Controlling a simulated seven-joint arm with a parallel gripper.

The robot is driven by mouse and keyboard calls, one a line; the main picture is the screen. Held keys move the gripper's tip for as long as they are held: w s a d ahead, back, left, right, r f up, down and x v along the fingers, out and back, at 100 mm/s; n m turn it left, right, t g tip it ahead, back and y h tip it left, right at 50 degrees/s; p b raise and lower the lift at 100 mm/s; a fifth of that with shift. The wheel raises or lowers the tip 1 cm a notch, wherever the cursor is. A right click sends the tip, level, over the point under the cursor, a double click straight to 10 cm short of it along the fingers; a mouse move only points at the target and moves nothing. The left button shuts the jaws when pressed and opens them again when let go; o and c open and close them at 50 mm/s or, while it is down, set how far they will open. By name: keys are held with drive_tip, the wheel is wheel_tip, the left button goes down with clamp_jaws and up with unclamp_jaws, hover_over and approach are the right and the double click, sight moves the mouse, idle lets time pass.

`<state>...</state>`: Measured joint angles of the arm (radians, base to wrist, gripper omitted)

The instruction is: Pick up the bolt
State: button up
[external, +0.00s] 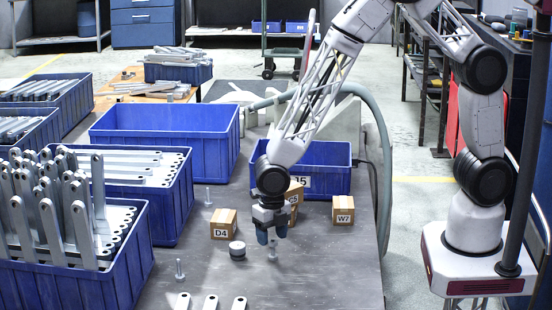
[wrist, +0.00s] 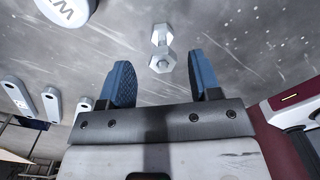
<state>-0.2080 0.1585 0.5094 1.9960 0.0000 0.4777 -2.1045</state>
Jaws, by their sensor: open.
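A silver bolt (external: 272,252) stands on the dark table directly below my gripper (external: 272,232) in the external view; its upper end is close to the fingers and partly hidden. In the wrist view the bolt (wrist: 162,50) lies in line with the gap, just beyond the blue fingertips (wrist: 162,75), with a hex head at its near end. My gripper is open and nothing is held between the fingers. Two more similar bolts stand on the table, one at the front left (external: 179,270) and one farther back (external: 208,197).
Wooden blocks marked D4 (external: 223,223) and W7 (external: 343,211) flank the gripper, with another block (external: 295,190) behind it. A round metal puck (external: 237,250) sits close left. Flat brackets (external: 210,302) lie at the front edge. Blue bins (external: 165,128) line the left and back.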

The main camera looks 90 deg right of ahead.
sight(273, 255)
drive_tip(key=shift+f, duration=0.15)
drive_tip(key=shift+s+f, duration=0.15)
drive_tip(key=shift+f, duration=2.3)
drive_tip(key=c, duration=1)
drive_tip(key=shift+c, duration=0.2)
drive_tip(key=shift+r, duration=0.2)
drive_tip(key=shift+r, duration=0.9)
drive_tip(key=shift+s+r, duration=0.35)
drive_tip(key=shift+r, duration=0.4)
drive_tip(key=s+d, duration=0.1)
drive_tip(key=s, duration=0.4)
drive_tip(key=s+d+r, duration=0.1)
drive_tip(key=s, duration=0.4)
drive_tip(key=s+d, duration=0.1)
drive_tip(key=s, duration=0.4)
drive_tip(key=shift+d+r, duration=0.1)
drive_tip(key=shift+r, duration=0.05)
